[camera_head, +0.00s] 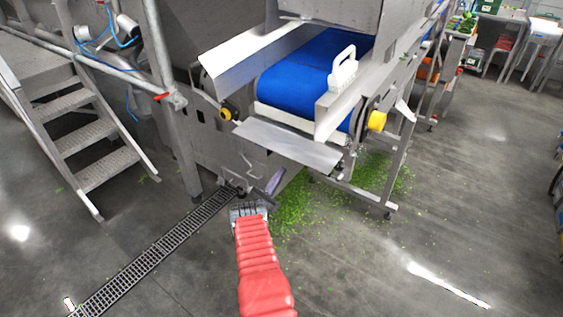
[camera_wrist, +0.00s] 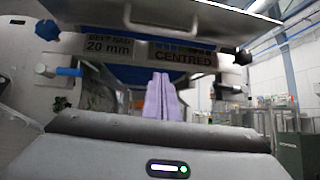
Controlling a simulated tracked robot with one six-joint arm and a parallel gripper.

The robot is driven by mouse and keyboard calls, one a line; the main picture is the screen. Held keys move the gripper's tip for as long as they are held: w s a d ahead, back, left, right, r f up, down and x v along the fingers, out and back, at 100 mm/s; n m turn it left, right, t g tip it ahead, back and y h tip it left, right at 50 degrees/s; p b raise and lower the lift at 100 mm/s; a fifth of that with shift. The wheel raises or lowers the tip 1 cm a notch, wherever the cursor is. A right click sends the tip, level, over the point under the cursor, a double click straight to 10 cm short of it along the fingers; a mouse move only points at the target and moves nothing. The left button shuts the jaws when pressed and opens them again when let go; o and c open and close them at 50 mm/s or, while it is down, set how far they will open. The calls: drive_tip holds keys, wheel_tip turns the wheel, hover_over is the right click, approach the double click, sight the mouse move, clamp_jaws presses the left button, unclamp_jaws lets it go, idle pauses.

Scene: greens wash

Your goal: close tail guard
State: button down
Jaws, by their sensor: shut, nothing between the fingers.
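A flat grey metal plate, which looks like the tail guard (camera_head: 288,143), juts outward below the end of the blue belt (camera_head: 300,75). In the wrist view a metal panel (camera_wrist: 195,12) crosses the top; it appears to be the same guard seen from below. My gripper (camera_head: 275,180) is low in front of the conveyor's end, below the guard and apart from it. Its pale purple fingers (camera_wrist: 160,96) are shut with nothing between them, pointing toward the machine. The guard's hinge and latch cannot be made out clearly.
Signs reading "belt sag 20 mm" (camera_wrist: 108,45) and "centred" (camera_wrist: 183,54) sit under the panel. Steps (camera_head: 85,125) stand left; green scraps (camera_head: 300,205) litter the floor.

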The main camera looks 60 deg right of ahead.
sight(285, 147)
drive_tip(key=shift+w+a+f+n+t+h, duration=0.1)
drive_tip(key=shift+a+f+n+t+h, duration=0.45)
drive_tip(key=shift+t, duration=0.3)
drive_tip(key=shift+a+f+n+t+h, duration=0.4)
drive_tip(key=shift+n+t+h, duration=0.25)
drive_tip(key=shift+t, duration=0.2)
drive_tip(key=d+r, duration=0.3)
drive_tip(key=r, duration=0.6)
drive_tip(key=shift+s, duration=0.25)
drive_tip(key=shift+d, duration=0.1)
